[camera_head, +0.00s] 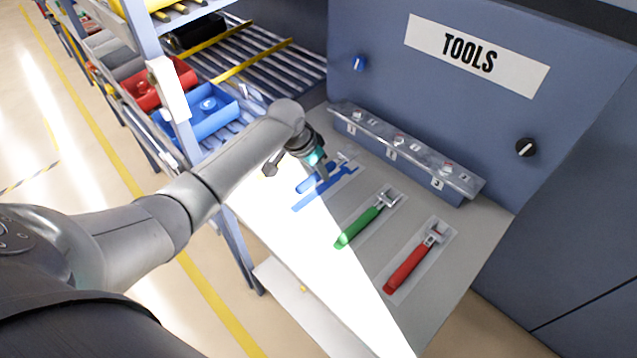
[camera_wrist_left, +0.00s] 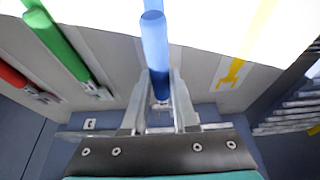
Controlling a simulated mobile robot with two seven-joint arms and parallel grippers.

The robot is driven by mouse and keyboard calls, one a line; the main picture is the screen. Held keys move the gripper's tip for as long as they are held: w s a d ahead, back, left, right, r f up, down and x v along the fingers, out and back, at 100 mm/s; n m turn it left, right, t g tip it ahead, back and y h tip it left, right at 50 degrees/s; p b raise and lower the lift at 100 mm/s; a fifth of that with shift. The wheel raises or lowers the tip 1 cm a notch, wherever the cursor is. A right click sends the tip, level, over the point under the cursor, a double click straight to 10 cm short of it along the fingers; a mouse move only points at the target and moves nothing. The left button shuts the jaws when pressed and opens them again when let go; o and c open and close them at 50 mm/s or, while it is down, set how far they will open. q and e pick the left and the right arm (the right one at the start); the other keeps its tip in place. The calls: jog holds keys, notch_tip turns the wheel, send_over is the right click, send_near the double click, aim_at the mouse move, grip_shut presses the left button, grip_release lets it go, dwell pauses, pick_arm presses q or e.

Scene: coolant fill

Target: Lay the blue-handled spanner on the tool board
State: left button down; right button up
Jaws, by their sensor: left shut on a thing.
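The blue-handled spanner (camera_wrist_left: 155,50) is between the fingers of my left gripper (camera_wrist_left: 161,80), which is shut on it. In the head view my left gripper (camera_head: 322,174) is over the back left part of the tool board (camera_head: 440,265), with the spanner's blue handle (camera_head: 305,185) showing beside it. A flat blue spanner-shaped mark (camera_head: 325,190) lies on the board just beside the handle in that view. The spanner looks slightly above the board; I cannot tell whether it touches. Its head is mostly hidden by the fingers. My right gripper is not in view.
A green-handled spanner (camera_head: 360,226) and a red-handled spanner (camera_head: 408,268) lie on the board to the right. A yellow spanner mark (camera_wrist_left: 240,58) shows in the wrist view. A numbered rail (camera_head: 405,150) runs behind. Blue (camera_head: 207,108) and red (camera_head: 165,82) bins stand on the left rack.

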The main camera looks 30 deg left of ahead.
aim_at(319, 191)
pick_arm(q)
jog(key=shift+f+b, duration=0.4)
jog(key=shift+f, duration=1.75)
